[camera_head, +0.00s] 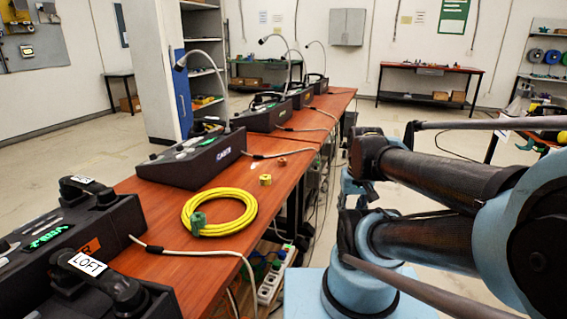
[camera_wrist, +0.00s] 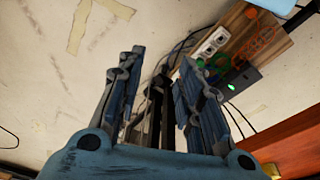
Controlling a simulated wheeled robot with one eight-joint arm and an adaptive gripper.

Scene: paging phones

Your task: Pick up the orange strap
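No thing is plainly recognisable as an orange strap. In the head view a small orange-brown piece (camera_head: 282,161) and a small yellow-orange roll (camera_head: 265,180) lie on the red-brown table (camera_head: 200,257), behind the yellow cable coil; either is too small to identify surely. In the wrist view some orange strands (camera_wrist: 258,40) lie on a wooden board below. My gripper (camera_wrist: 160,62) has its two blue fingers spread apart, with nothing between them, and points down toward the floor. It is apart from the table, whose edge shows at the right of the wrist view.
A yellow cable coil (camera_head: 220,212) with a green tie lies on the table. Dark desk phones (camera_head: 190,160) with gooseneck microphones line it, and a LOFT handset (camera_head: 98,275) is nearest. Cables and a power strip (camera_head: 268,287) hang or stand beside its right edge.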

